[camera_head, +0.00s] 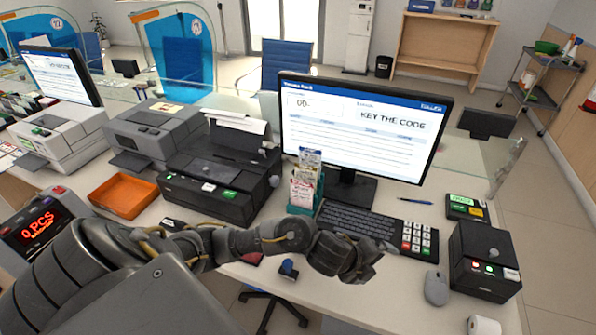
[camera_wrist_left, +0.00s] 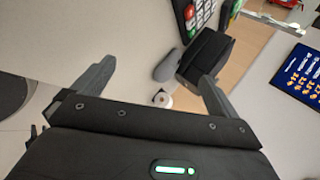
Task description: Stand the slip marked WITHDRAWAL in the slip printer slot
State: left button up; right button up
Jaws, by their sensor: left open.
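Upright slips (camera_head: 304,180) stand in a teal holder (camera_head: 296,209) in front of the monitor. Their print is too small to tell which one is marked WITHDRAWAL. A black printer (camera_head: 215,170) with a green label stands left of the holder, with paper at its back; I cannot make out its slot clearly. My left gripper (camera_head: 362,266) is at the counter's front edge, in front of the keyboard and right of the holder. In the left wrist view its two fingers (camera_wrist_left: 157,75) are apart with nothing between them. My right gripper is out of view.
A keyboard with keypad (camera_head: 385,231), a mouse (camera_head: 436,288) and a small black box (camera_head: 484,262) are to the right. A monitor (camera_head: 362,125) stands behind the holder. An orange tray (camera_head: 124,196) lies left of the printer. A blue-knobbed object (camera_head: 288,268) is near the front edge.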

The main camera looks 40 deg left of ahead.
pick_arm(q)
jog(key=w+a+r+m+g+y, duration=0.1)
jog(key=w+a+r+m, duration=0.1)
jog(key=w+a+m, duration=0.45)
jog(key=m+g+y, duration=0.2)
jog(key=g+y, duration=0.1)
jog(key=y, duration=0.2)
send_near(301, 183)
jog(key=f, duration=0.1)
jog(key=b+x, duration=0.1)
jog(key=x, duration=0.8)
jog(key=shift+w, duration=0.3)
jog(key=shift+x, duration=1.05)
